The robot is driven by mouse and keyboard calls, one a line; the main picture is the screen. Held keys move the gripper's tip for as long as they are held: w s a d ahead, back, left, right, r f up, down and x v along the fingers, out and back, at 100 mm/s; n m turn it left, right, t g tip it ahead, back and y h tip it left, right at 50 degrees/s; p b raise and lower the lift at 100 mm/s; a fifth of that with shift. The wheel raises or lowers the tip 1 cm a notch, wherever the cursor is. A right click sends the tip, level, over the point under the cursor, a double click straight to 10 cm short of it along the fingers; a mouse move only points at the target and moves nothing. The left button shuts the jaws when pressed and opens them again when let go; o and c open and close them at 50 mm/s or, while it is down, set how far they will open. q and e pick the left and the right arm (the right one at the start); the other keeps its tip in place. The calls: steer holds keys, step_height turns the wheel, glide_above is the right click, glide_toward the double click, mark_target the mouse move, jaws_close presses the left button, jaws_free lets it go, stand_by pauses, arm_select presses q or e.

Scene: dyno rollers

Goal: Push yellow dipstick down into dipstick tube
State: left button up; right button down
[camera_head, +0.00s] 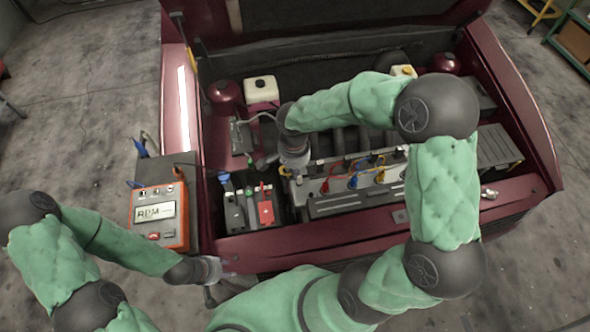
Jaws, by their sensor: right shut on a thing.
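My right gripper (291,170) points down into the engine bay, just left of the engine cover with the coloured leads. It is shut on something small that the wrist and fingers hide. I cannot make out the yellow dipstick or its tube in this view. My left gripper (222,279) is low in front of the car's front edge, left of centre, away from the engine. Its fingers are small and partly hidden, so I cannot tell whether it is open or shut.
A battery (237,212) with a red part sits left of the engine cover (350,200). An orange RPM meter (160,215) stands outside the left fender. A white reservoir (261,90) is at the back left. The raised hood closes off the back. My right arm spans the bay.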

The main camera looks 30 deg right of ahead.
arm_select(q)
steer(key=shift+f+b, duration=1.25)
steer(key=shift+f, duration=0.1)
arm_select(e)
steer(key=shift+f, duration=1.45)
steer(key=shift+r, duration=0.15)
steer(key=shift+s+r, duration=0.1)
steer(key=shift+r, duration=0.2)
arm_select(q)
steer(key=shift+s+a+r+p, duration=0.15)
steer(key=shift+s+r+p, duration=0.5)
steer(key=shift+s, duration=0.3)
arm_select(e)
steer(key=r, duration=0.1)
steer(key=s+r, duration=0.1)
steer(key=shift+r, duration=0.3)
